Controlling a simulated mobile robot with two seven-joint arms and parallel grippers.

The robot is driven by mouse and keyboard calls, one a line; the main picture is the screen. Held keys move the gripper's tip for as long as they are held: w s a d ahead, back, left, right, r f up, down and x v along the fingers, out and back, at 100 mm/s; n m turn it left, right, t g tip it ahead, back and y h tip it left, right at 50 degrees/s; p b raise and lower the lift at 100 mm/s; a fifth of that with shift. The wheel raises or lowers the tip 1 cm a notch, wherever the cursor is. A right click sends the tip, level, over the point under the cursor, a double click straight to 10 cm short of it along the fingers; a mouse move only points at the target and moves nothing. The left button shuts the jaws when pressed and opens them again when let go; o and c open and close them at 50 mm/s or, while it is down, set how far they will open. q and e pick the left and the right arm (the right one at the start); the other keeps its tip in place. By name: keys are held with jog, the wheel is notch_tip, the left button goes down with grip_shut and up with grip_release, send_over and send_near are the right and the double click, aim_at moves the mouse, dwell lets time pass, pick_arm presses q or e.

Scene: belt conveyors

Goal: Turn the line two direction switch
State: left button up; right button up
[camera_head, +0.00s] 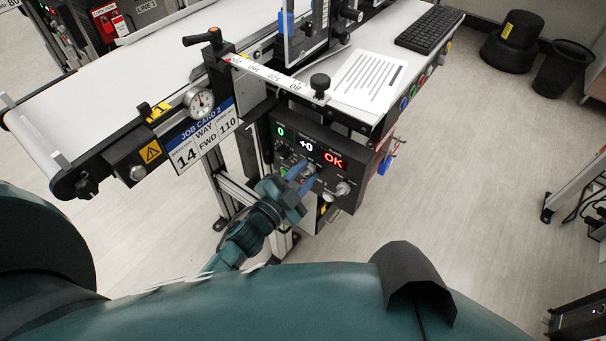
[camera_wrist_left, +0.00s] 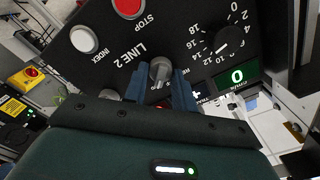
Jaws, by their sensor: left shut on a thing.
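The line two control panel (camera_head: 345,172) is a dark box under the conveyor, with a green 0, a white +0 and a red OK readout. In the left wrist view it carries the label LINE2 and a grey direction switch knob (camera_wrist_left: 160,70) below that label. My left gripper (camera_head: 302,171) reaches the panel face. Its blue fingers (camera_wrist_left: 160,90) stand one on each side of the knob and are shut on it. The knob's lower part and the markings near it are hidden by the fingers and gripper body. My right gripper is not in view.
The panel also has a red STOP button (camera_wrist_left: 128,7), a white INDEX button (camera_wrist_left: 83,39) and a speed dial (camera_wrist_left: 230,40). A job card (camera_head: 207,137) reads FWD 110. The conveyor belt (camera_head: 100,88) runs above left. Open floor (camera_head: 470,150) lies to the right.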

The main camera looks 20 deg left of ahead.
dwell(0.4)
pick_arm(q)
jog(key=o, duration=1)
jog(key=v, duration=1.3)
jog(key=shift+s, duration=0.15)
